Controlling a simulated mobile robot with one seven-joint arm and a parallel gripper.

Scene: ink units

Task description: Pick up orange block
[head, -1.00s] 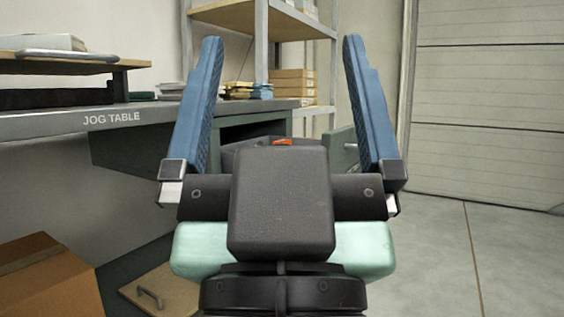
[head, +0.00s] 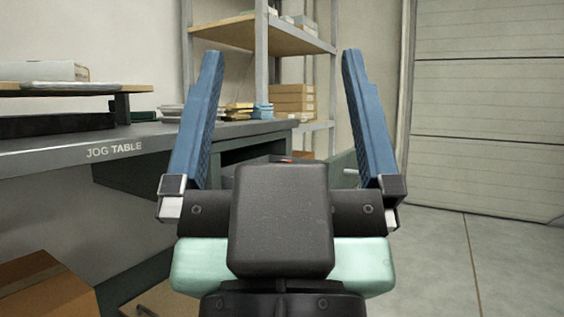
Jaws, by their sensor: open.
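The orange block (head: 287,161) shows only as a thin sliver just above the dark body of my gripper. It appears to be in the dark open drawer (head: 240,163) beneath the table, and most of it is hidden behind my gripper. My gripper (head: 278,62) is open and empty, with its two blue fingers spread wide on either side of the drawer area in the picture. The fingers point up and forward, and the block lies between them in the picture, farther off. I cannot tell the exact distance.
A cardboard box (head: 45,290) is at the lower left. A shelf rack (head: 262,45) with stacked boxes (head: 293,102) stands behind. Clear floor (head: 450,260) lies to the right, before a panelled door (head: 487,110).

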